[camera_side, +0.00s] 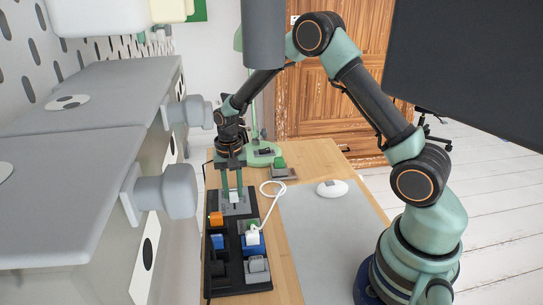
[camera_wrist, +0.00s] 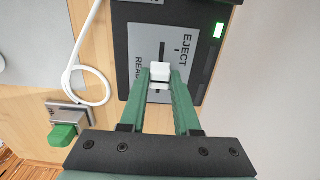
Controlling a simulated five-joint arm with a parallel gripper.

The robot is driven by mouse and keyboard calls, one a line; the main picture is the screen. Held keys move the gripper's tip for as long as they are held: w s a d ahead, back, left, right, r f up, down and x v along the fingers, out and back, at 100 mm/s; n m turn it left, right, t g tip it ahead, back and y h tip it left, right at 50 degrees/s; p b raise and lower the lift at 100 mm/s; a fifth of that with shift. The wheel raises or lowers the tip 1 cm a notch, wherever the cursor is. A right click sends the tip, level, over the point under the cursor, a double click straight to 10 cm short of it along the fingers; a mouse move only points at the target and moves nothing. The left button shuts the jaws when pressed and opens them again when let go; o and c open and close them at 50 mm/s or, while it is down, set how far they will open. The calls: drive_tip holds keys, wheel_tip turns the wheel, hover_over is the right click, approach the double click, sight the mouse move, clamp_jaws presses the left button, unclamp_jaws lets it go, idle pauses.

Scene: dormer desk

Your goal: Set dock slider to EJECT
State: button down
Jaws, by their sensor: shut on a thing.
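The dock slider is a small white knob (camera_wrist: 160,72) on a grey label plate (camera_wrist: 178,45) marked EJECT and, partly covered, READ. In the wrist view a dark slot line runs past the knob on its far side; my fingers cover part of the plate, so I cannot tell the knob's exact setting. My gripper (camera_wrist: 160,80) is shut on the knob, one green finger on each side. In the side view my gripper (camera_side: 233,192) points straight down onto the knob (camera_side: 234,198), at the far end of the black dock (camera_side: 240,286).
A green light (camera_wrist: 220,30) glows on the dock. A small green-topped device (camera_side: 280,168), lamp base (camera_side: 262,153) and white mouse (camera_side: 332,188) stand nearby. Grey drawers border the left.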

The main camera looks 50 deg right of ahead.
sight(234, 209)
idle(0.3)
drive_tip(key=shift+s+a, duration=1.2)
drive_tip(key=c, duration=0.6)
unclamp_jaws()
drive_tip(key=shift+r, duration=0.1)
wheel_tip(234, 209, up, 12)
